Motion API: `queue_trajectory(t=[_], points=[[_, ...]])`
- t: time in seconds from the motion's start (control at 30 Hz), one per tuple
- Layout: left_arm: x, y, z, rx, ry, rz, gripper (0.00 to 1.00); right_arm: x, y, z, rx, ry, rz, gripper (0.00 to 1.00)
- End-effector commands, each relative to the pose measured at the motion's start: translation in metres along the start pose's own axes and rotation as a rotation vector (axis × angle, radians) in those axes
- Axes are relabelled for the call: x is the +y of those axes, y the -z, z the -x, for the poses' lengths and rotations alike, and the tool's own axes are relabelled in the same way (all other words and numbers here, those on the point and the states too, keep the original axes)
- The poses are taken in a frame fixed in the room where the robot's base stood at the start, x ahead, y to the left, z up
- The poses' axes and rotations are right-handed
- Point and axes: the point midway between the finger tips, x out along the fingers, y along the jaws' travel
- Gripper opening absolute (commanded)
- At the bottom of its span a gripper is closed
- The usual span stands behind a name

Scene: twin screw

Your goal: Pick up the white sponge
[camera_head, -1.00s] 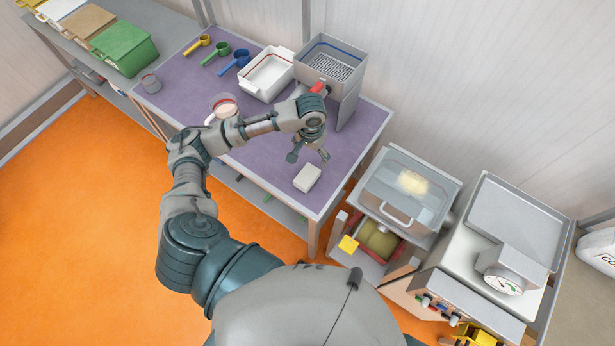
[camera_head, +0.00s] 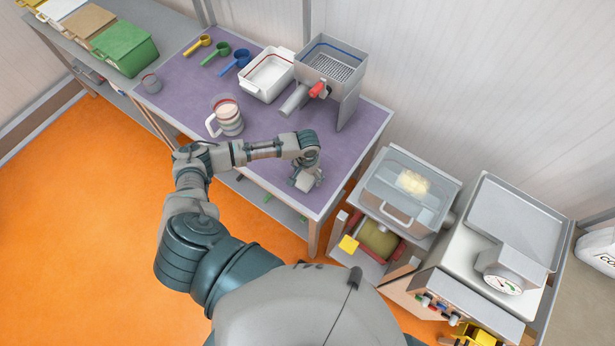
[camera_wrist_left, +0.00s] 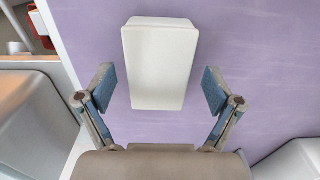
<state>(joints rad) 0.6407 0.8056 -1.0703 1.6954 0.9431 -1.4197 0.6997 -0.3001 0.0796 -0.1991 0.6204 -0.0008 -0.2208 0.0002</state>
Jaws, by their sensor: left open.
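The white sponge (camera_wrist_left: 160,62) is a rounded rectangular block lying on the purple table top (camera_wrist_left: 255,60). In the left wrist view it sits between and slightly ahead of the two fingers of my left gripper (camera_wrist_left: 160,90). The gripper is open, with a gap between each blue finger pad and the sponge. In the head view my left gripper (camera_head: 307,180) is low over the table's near right corner and largely covers the sponge. My right gripper does not show.
A striped mug (camera_head: 228,118) stands left of my forearm. Scoops (camera_head: 217,53) lie at the back. A clear-lidded machine (camera_head: 405,190) stands right of the table.

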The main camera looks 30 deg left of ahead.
Motion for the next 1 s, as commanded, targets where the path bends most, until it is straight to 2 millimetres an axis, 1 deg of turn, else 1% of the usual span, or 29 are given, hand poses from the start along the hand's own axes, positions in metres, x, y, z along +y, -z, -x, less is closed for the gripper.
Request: queue_trajectory(t=[0.03,0.13,0.33,0.37,0.4,0.47,0.5,0.57,0.87,1.0], points=[[0.0012,-0.0002,-0.0063,-0.001,-0.001,-0.001,0.92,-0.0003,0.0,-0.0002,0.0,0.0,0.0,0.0],[0.0009,-0.0003,-0.0135,-0.001,-0.001,-0.002,0.92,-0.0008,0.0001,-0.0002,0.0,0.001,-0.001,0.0],[0.0013,-0.0004,-0.0142,0.0,0.0,-0.002,0.92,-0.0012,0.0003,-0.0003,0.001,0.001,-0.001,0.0],[0.0014,-0.0003,-0.0141,0.0,0.0,-0.002,0.89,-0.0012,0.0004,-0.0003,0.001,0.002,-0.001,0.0],[0.0015,-0.0003,-0.0141,0.0,0.0,-0.002,0.79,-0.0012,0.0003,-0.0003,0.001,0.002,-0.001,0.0],[0.0015,-0.0003,-0.014,0.0,0.0,-0.002,0.64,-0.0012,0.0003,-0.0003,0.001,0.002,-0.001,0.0],[0.0015,-0.0002,-0.014,0.0,0.0,-0.002,0.54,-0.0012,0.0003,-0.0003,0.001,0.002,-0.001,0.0],[0.0014,-0.0002,-0.014,0.0,0.0,-0.002,0.39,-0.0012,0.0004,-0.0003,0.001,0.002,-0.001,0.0],[0.0008,-0.0002,-0.0141,0.0,-0.001,-0.002,0.38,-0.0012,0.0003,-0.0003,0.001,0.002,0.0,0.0],[0.0008,0.0001,-0.0108,0.001,-0.001,-0.002,0.38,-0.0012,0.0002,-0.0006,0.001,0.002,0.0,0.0]])
